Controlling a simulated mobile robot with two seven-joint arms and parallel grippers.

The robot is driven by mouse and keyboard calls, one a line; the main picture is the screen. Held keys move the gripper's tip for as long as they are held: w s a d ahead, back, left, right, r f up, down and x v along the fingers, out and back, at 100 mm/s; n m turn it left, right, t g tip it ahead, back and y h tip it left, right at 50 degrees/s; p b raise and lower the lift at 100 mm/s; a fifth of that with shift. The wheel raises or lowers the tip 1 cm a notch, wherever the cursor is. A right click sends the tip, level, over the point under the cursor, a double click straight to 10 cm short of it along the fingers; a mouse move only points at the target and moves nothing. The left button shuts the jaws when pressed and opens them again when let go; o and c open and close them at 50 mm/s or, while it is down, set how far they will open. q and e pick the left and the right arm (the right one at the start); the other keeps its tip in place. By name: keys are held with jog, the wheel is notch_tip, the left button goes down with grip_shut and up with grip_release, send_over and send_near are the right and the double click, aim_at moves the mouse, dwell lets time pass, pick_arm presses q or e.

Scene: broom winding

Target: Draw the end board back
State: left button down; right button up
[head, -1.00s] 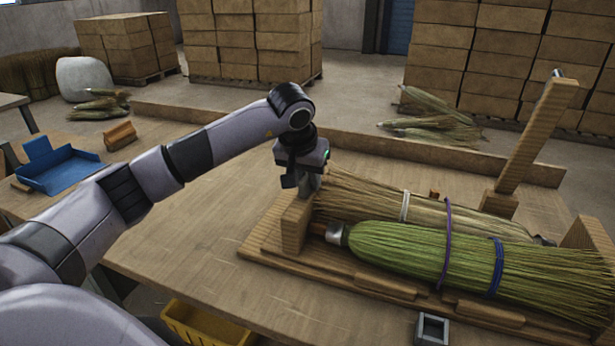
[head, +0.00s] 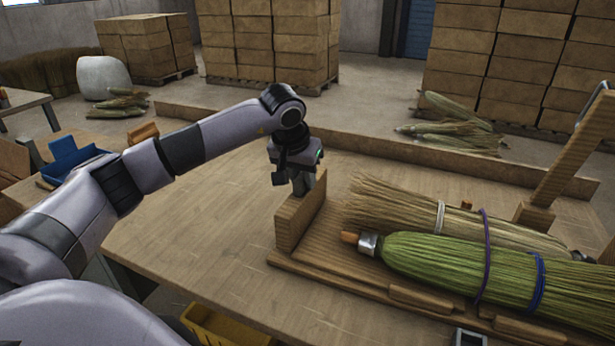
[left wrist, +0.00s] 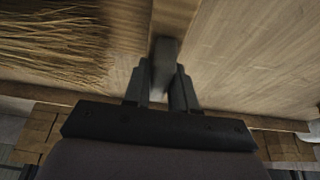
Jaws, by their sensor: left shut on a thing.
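The end board (head: 301,212) is an upright wooden board at the left end of the wooden cradle (head: 345,280). My left gripper (head: 303,186) comes down on its top edge and is shut on it. In the left wrist view the fingers (left wrist: 164,85) close around a part at the edge of the board (left wrist: 176,18). A green broom (head: 450,264) and a tan broom (head: 400,210) lie side by side in the cradle. A bare gap lies between the board and the brooms. My right gripper is not in view.
The bench top (head: 190,240) is clear to the left of the board. A tilted wooden post (head: 565,155) stands at the right. A blue tray (head: 72,160) and a wooden block (head: 142,132) sit at the far left. A yellow bin (head: 225,328) is below the front edge.

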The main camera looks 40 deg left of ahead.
pick_arm(q)
jog(key=shift+a, duration=0.3)
jog(key=c, duration=1)
grip_release()
jog(key=shift+s, duration=0.1)
jog(key=shift+r, duration=0.2)
jog(key=v, duration=0.6)
jog(key=shift+s+r, duration=0.25)
jog(key=shift+r, duration=0.1)
jog(key=shift+f, duration=0.1)
